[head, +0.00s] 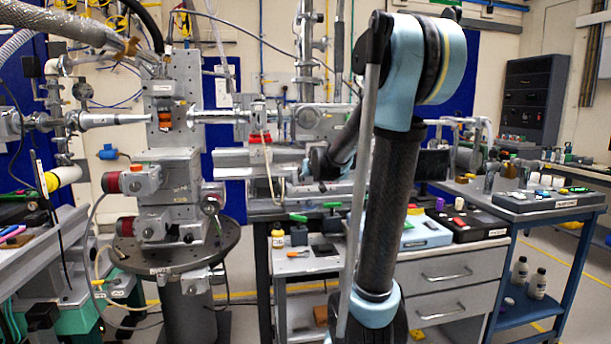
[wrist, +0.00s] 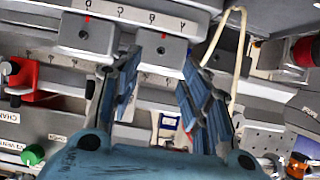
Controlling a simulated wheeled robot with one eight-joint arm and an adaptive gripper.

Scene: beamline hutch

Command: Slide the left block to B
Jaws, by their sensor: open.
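In the wrist view two grey blocks, each with a dark round hole or knob on its face and a red mark above it, sit along a lettered rail (wrist: 135,14). One block (wrist: 88,36) is at the picture's left. The other block (wrist: 160,50) is near the middle. The letters appear upside down, and I cannot tell for sure which block is the task's left one. My gripper (wrist: 161,66) is open, its blue fingers spread on either side of the middle block's near side. I cannot tell whether they touch it. In the head view my arm largely hides this area.
A pale looped cable (wrist: 238,50) hangs close beside the right finger. A red clamp-like part (wrist: 22,75) and a green knob (wrist: 33,154) are at the left.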

